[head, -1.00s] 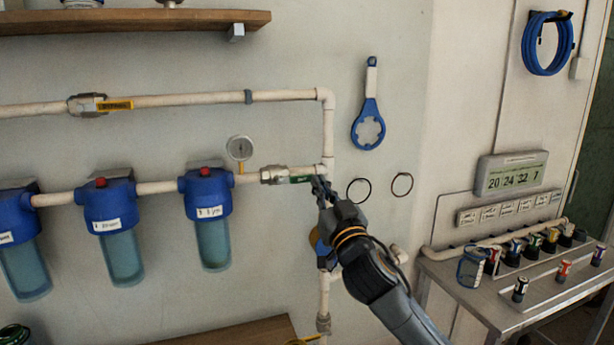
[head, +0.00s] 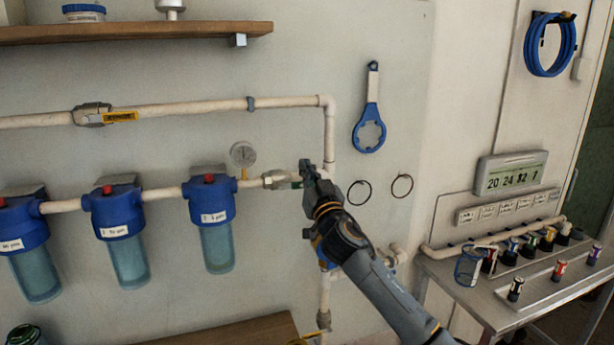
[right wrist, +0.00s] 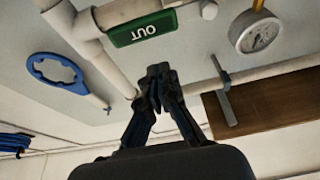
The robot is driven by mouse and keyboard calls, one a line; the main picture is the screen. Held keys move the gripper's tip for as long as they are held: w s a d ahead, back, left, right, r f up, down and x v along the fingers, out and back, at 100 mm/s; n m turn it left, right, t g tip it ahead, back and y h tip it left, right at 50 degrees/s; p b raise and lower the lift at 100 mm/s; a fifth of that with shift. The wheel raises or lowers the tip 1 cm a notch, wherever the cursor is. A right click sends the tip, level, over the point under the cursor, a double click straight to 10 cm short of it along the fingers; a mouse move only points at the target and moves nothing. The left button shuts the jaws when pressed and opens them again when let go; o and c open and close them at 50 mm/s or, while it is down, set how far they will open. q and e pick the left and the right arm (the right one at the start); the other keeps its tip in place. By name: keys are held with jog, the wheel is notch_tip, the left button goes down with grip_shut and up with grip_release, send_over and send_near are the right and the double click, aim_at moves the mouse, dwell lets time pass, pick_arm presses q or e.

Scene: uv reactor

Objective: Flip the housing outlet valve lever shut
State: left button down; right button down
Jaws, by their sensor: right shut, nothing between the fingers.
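The outlet valve (head: 276,179) sits on the horizontal pipe to the right of the pressure gauge. Its green lever (head: 296,183) lies along the pipe, its right part hidden behind my right gripper. In the right wrist view the lever (right wrist: 141,29) shows close up, with the label OUT upside down. My right gripper (head: 306,168) is shut and empty, its fingertips beside the right end of the lever. In the right wrist view the fingertips (right wrist: 159,72) appear below the lever, with a small gap in the picture; contact cannot be told. My left gripper is not in view.
The pressure gauge (head: 243,155) stands left of the valve, and a vertical pipe (head: 329,135) rises just right of it. Several blue filter housings (head: 209,203) hang at left. A blue wrench (head: 369,128) hangs on the wall. A metal bench (head: 480,292) stands at right.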

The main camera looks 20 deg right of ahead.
aim_at(301, 185)
jog(key=shift+f, duration=1.55)
jog(key=shift+s+f+m+b, duration=0.1)
jog(key=shift+f+m+b, duration=0.15)
jog(key=shift+m+b, duration=0.25)
